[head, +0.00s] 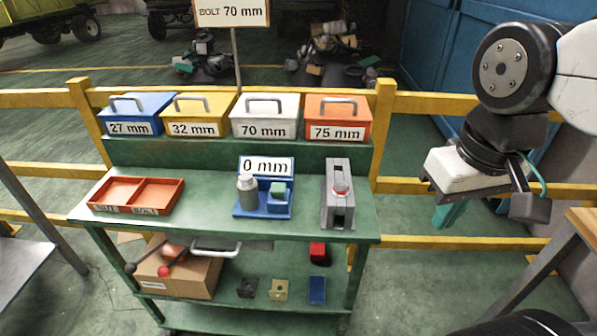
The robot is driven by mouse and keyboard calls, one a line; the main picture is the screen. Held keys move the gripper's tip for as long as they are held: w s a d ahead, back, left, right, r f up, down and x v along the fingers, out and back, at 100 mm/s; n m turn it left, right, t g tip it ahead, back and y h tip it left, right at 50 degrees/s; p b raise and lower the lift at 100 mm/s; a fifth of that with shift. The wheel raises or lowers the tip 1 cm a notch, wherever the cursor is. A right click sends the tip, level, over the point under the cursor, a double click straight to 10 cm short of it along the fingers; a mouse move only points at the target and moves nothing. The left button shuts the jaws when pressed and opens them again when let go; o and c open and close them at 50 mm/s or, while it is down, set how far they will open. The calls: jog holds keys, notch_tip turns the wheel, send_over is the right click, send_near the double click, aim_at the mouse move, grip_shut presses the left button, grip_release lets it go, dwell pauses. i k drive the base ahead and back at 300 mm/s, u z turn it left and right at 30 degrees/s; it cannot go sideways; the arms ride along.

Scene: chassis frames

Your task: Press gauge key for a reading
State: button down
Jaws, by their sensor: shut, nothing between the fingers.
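The blue gauge (265,212) stands on the middle of the green cart's top, with a white display (266,167) reading "0 mm". A grey cylindrical piece with a narrower top (247,190) stands upright at its left. A teal block (278,193) sits at its right and looks like the key; I cannot tell if it is pressed. My gripper (448,216) hangs to the right of the cart, well apart from the gauge. Its teal fingers are shut and empty, pointing down.
A grey fixture (340,214) with a reddish round part stands right of the gauge. An orange two-compartment tray (137,181) is at left. Blue (139,107), yellow (202,107), white (265,107) and orange (338,110) bins line the back shelf. A sign (232,12) reads "BOLT 70 mm". Yellow rails run behind.

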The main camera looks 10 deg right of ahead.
aim_at(277, 190)
jog(key=z, duration=0.85)
jog(key=i, duration=0.45)
jog(key=u, duration=1)
